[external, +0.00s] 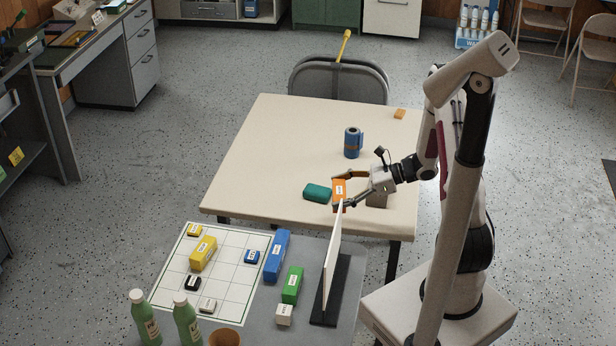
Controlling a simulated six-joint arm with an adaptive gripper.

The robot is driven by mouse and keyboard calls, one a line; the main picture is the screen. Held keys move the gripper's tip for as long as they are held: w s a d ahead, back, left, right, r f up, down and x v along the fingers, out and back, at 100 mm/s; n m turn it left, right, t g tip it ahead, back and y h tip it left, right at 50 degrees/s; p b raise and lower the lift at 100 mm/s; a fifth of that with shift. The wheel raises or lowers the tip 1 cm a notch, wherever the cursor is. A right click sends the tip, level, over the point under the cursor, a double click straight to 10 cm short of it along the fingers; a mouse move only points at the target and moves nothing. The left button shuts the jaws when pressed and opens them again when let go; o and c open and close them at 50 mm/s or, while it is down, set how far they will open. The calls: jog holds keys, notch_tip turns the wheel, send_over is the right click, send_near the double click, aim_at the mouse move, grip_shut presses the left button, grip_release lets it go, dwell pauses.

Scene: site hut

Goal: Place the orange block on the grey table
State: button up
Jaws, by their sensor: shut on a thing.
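The orange block (339,188), with a white label, is between the fingers of my gripper (338,191). My gripper is shut on it, over the front part of the cream table, just right of a teal block. I cannot tell how high it is above the tabletop. The grey table (262,325) is in front, nearer the camera, and carries a white grid board (233,272) and several blocks. A gap with floor shows between the two tables.
A white upright panel (332,262) on a black foot stands at the grey table's right. Blue (277,254) and green (292,285) blocks stand left of it; green bottles (187,323) are in front.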

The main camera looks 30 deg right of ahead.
jog(key=w+a+n+g, duration=0.2)
jog(key=w+a, duration=0.1)
jog(key=a, duration=0.8)
jog(key=w+a+n+g+y, duration=0.1)
jog(key=w+a+n+g, duration=0.1)
jog(key=a, duration=0.8)
jog(key=w+a+f+n+g+y, duration=0.1)
jog(key=w+a+n+g, duration=0.2)
jog(key=a, duration=0.8)
jog(key=shift+w+a+g, duration=0.35)
jog(key=shift+w+g, duration=0.05)
jog(key=shift+w, duration=0.8)
jog(key=shift+f, duration=0.1)
jog(key=shift+f, duration=3.1)
jog(key=shift+f, duration=0.1)
jog(key=shift+f, duration=1.8)
jog(key=shift+f, duration=0.1)
